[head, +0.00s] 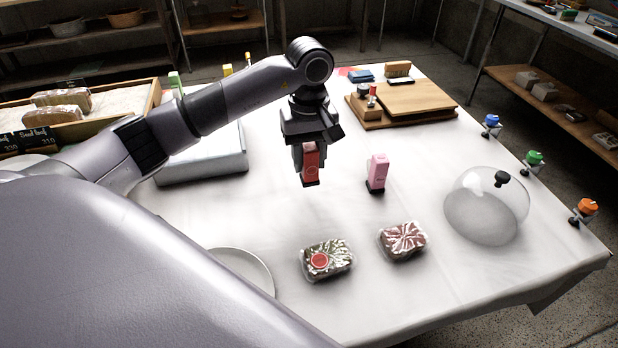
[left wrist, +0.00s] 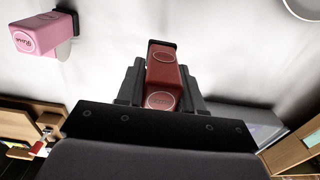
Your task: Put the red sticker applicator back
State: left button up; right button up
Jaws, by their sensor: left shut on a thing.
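My left gripper (head: 308,150) is shut on the red sticker applicator (head: 311,167), a small red block with a dark base. It hangs upright over the white tablecloth; whether its base touches the cloth is hard to tell. In the left wrist view the red applicator (left wrist: 163,75) sits between the two fingers. A pink applicator (head: 377,171) stands upright to its right on the table, and it also shows in the left wrist view (left wrist: 38,37). My right gripper is not in view.
A clear dome (head: 487,205) stands at right, a plate (head: 240,268) at front left. A wooden board (head: 415,97) lies behind. Cloth around the applicators is free.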

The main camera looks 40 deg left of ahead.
aim_at(309, 178)
pick_arm(q)
jog(key=shift+f, duration=2.75)
jog(key=shift+f+b, duration=0.15)
jog(key=shift+b, duration=0.15)
jog(key=o, duration=1)
notch_tip(309, 178, up, 12)
jog(key=shift+r+p, duration=0.2)
jog(key=shift+p, duration=0.15)
